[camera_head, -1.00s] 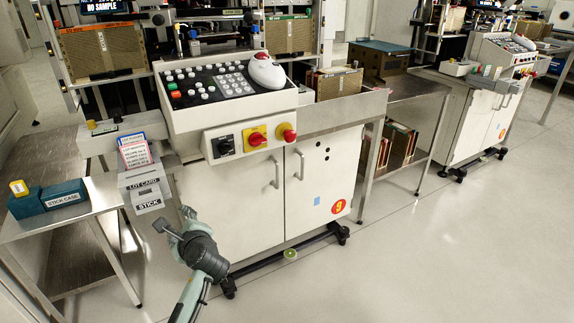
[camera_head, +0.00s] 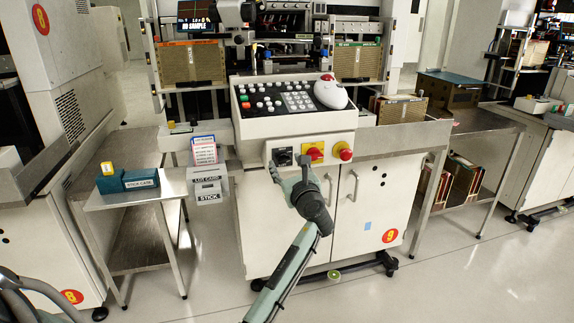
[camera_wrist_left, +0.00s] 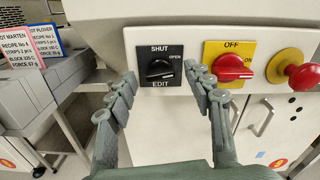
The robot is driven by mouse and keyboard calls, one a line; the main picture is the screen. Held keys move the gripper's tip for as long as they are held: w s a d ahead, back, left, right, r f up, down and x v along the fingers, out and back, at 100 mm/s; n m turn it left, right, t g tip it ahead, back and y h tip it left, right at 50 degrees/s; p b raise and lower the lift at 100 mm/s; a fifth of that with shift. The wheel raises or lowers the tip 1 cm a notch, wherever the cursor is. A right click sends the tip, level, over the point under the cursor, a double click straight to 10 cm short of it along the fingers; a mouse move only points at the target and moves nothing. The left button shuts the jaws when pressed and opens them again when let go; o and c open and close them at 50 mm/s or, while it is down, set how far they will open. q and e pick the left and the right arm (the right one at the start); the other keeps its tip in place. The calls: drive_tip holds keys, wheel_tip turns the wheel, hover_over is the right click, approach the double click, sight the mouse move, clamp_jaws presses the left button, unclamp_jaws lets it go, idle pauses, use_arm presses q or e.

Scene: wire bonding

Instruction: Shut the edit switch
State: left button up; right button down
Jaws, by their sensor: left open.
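The edit switch (camera_wrist_left: 161,70) is a black square plate with a black rotary knob, on the white front panel of the console. It also shows in the head view (camera_head: 283,156). Its plate reads SHUT at the top, OPEN at the upper right and EDIT at the bottom. The knob's grip lies roughly sideways; which label it points to is hard to tell. My left gripper (camera_head: 290,170) is open and empty in front of the panel. In the wrist view its fingers (camera_wrist_left: 163,78) stand either side of the switch, with no clear contact. My right gripper is out of view.
Right of the switch are a red OFF/ON knob on a yellow plate (camera_wrist_left: 230,67) and a red button (camera_wrist_left: 302,76). A lot card box (camera_head: 208,187) hangs at the left. A side table (camera_head: 140,195) holds a blue stick case (camera_head: 141,179).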

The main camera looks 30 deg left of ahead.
use_arm(q)
drive_tip(key=shift+w+a, duration=0.35)
drive_tip(key=shift+c, duration=0.4)
drive_tip(key=shift+c, duration=1.3)
drive_tip(key=c, duration=0.8)
